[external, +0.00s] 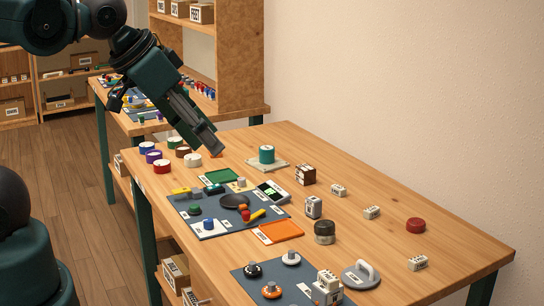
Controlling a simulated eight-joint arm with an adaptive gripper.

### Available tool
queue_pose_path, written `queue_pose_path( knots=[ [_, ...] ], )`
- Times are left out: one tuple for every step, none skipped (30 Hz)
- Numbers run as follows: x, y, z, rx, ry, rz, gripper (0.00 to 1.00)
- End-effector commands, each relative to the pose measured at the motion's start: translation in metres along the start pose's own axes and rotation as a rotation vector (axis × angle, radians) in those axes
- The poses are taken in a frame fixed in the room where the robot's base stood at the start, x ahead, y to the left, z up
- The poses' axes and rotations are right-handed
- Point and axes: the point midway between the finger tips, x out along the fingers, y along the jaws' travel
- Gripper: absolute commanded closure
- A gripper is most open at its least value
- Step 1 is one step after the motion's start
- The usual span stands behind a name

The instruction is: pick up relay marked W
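Several small pale blocks with dark markings stand or lie on the wooden table: one block (339,190) at the middle right, one (372,212) nearer, one (417,262) at the near right, and a taller one (313,207) beside the blue-grey mat. A larger white block (328,285) stands at the near edge of the view. The markings are too small to read, so I cannot tell which is relay W. My gripper (217,150) is above the far left of the table, pointing down to the right, apart from these blocks. I cannot tell its finger opening.
A mat (184,206) holds small tools, a black dish (234,201) and a meter (272,191). A teal spool (267,155), brown block (305,174), dark jar (324,232), grey handled tool (361,274) and red disc (415,225) stand around. The right side has free room.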

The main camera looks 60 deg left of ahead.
Motion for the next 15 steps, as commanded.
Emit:
queue_pose_path(
  knots=[
    [0.0,0.0,-0.001,-0.002,-0.001,0.0,0.65],
    [0.0,0.0,-0.001,-0.004,-0.001,0.0,0.65],
    [0.0,-0.001,-0.002,-0.008,-0.003,-0.001,0.65],
    [0.001,-0.001,-0.003,-0.012,-0.004,-0.001,0.65],
    [0.001,-0.001,-0.004,-0.017,-0.006,-0.002,0.65],
    [0.001,-0.002,-0.006,-0.024,-0.009,-0.002,0.65],
    [0.002,-0.002,-0.008,-0.031,-0.011,-0.003,0.65],
    [0.002,-0.003,-0.01,-0.04,-0.014,-0.004,0.65],
    [0.003,-0.004,-0.013,-0.053,-0.018,-0.005,0.65],
    [0.004,-0.004,-0.015,-0.064,-0.022,-0.006,0.65],
    [0.005,-0.005,-0.018,-0.075,-0.027,-0.008,0.65],
    [0.006,-0.006,-0.021,-0.093,-0.034,-0.01,0.65],
    [0.007,-0.007,-0.024,-0.106,-0.039,-0.011,0.65],
    [0.009,-0.008,-0.028,-0.121,-0.044,-0.013,0.65],
    [0.011,-0.009,-0.032,-0.141,-0.05,-0.015,0.65]
  ],
)
